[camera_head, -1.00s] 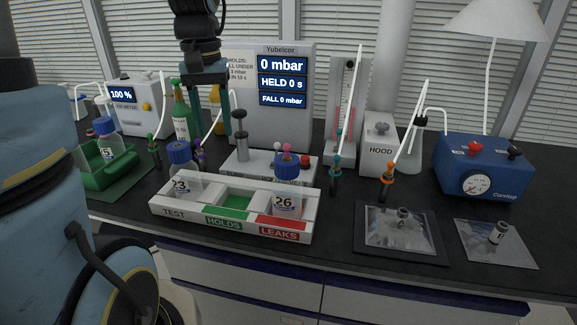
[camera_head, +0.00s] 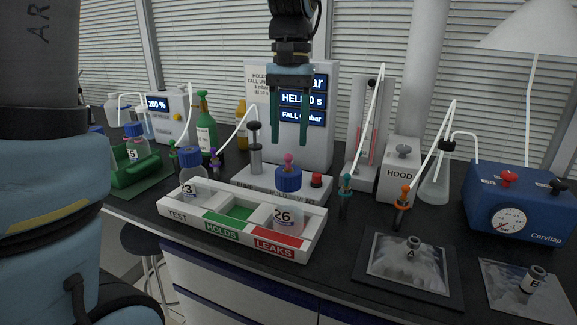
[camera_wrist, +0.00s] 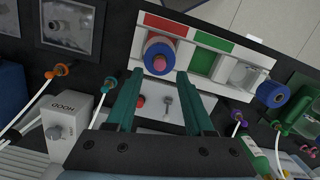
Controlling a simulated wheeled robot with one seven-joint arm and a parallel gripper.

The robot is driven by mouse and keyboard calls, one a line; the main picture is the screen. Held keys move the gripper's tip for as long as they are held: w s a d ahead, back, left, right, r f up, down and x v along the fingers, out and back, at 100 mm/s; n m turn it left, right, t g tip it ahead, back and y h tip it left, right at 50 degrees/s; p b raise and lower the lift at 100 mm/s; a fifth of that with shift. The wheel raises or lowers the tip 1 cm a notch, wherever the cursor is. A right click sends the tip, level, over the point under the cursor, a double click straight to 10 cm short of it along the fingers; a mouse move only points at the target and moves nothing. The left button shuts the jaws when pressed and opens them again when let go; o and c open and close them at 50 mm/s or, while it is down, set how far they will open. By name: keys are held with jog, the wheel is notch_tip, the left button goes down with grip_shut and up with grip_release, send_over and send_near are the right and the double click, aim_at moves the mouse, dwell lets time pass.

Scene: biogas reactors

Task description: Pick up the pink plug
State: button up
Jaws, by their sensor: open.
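The pink plug (camera_head: 289,160) stands upright in the blue cap of bottle 26 (camera_head: 287,216). That bottle is in the LEAKS compartment of the white rack (camera_head: 190,229). My gripper (camera_head: 290,142) is open and empty, pointing down. In the head view its fingertips appear just above the plug, one to each side; the exact depth gap is hard to tell. In the wrist view the pink plug (camera_wrist: 159,63) shows beyond and between the fingertips of my gripper (camera_wrist: 161,74), on the blue cap.
Bottle 23 (camera_head: 191,177) stands in the TEST compartment; the HOLDS compartment (camera_head: 239,211) is empty. Behind the rack are a white stand with a metal post (camera_head: 255,150) and red knob (camera_head: 316,180), and the display unit (camera_head: 320,150). Teal (camera_head: 346,185) and orange (camera_head: 404,195) tube connectors stand to the right.

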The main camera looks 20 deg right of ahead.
aim_at(289, 154)
jog(key=f, duration=0.3)
jog(key=f+p, duration=0.1)
jog(key=f, duration=0.1)
jog(key=shift+s+a, duration=0.15)
jog(key=shift+s, duration=0.15)
jog(key=shift+c, duration=0.4)
grip_shut()
